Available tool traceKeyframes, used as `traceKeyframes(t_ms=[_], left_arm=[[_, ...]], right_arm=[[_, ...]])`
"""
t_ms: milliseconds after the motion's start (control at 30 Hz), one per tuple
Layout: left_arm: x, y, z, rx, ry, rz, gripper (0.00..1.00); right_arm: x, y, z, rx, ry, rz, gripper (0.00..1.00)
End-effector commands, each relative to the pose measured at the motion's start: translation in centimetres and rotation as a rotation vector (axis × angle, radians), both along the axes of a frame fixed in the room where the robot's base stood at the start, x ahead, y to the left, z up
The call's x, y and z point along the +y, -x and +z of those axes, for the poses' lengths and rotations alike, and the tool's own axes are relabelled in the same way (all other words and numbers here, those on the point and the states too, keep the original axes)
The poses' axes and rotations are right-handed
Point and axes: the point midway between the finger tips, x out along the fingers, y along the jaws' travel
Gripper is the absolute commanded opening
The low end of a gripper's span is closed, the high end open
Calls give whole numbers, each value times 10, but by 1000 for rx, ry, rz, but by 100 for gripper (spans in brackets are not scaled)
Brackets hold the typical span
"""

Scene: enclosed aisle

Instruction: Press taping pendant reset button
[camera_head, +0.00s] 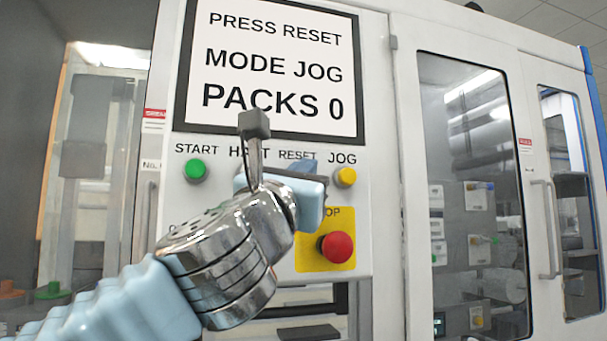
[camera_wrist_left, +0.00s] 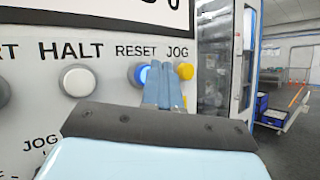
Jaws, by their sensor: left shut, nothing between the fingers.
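The pendant panel (camera_head: 355,225) faces me, and its screen (camera_head: 272,62) reads "PRESS RESET, MODE JOG, PACKS 0". The blue reset button (camera_wrist_left: 143,74) shows in the left wrist view under the RESET label, partly covered by my fingers. In the head view my gripper hides it. My left gripper (camera_head: 316,191) is shut and empty in front of the panel below the RESET label. Its closed light blue fingers (camera_wrist_left: 165,86) overlap the button's right side in the wrist view; I cannot tell whether they touch it. My right gripper is out of view.
The yellow JOG button (camera_head: 345,177) is close to the right of the fingers. A green START button (camera_head: 195,170) is at left, and a white HALT button (camera_wrist_left: 77,80) is left of RESET. A red stop button (camera_head: 336,246) sits below. Glass cabinet doors (camera_head: 475,190) stand at right.

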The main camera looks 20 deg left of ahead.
Motion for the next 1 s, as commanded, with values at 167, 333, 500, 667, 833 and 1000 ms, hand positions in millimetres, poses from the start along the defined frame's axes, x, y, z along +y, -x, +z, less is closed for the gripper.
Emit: traceKeyframes(t_ms=[167,333,500,667,833,1000], left_arm=[[1,-2,0,0,0,0,0],[3,-4,0,0,0,0,0],[4,-5,0,0,0,1,0],[4,-6,0,0,0,1,0],[1,-2,0,0,0,0,0],[-5,7,0,-1,0,-2,0]], right_arm=[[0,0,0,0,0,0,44],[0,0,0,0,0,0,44],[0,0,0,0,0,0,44],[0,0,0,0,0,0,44],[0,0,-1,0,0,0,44],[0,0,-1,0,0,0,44]])
